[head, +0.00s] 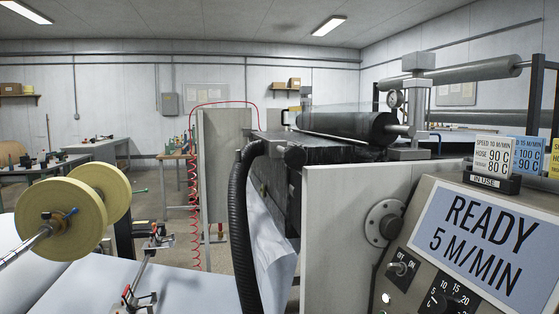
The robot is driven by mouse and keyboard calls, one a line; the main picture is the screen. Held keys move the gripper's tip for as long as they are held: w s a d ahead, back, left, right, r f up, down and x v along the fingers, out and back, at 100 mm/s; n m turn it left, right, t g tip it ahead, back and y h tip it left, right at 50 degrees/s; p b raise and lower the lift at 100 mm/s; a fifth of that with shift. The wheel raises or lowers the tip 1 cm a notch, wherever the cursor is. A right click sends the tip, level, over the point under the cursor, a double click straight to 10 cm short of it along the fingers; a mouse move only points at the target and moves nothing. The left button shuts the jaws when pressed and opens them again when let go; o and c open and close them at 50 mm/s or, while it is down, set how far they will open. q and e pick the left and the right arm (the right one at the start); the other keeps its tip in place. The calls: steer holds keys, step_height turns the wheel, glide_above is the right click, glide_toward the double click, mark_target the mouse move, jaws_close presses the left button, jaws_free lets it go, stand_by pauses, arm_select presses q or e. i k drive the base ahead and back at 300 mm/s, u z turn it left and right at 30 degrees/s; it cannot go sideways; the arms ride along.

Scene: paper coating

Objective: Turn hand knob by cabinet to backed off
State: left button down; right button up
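A round metal flange with a black knob (390,226) at its centre sits on the grey side plate left of the control cabinet (420,195). I cannot tell which of these is the hand knob, or how far either is turned. The cabinet's display (480,240) reads "READY 5 M/MIN". Neither of my grippers is in view.
A dark roller (350,127) lies across the machine top. A black hose (240,220) hangs at its left side. Yellow rolls (60,218) on a shaft stand at left. A toggle switch (402,268) and numbered dial (440,303) are on the panel. Upright cards (492,155) stand on the cabinet.

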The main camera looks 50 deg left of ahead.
mark_target(295, 156)
steer(key=u, duration=2.5)
steer(key=i, duration=1.25)
steer(key=z, duration=2.15)
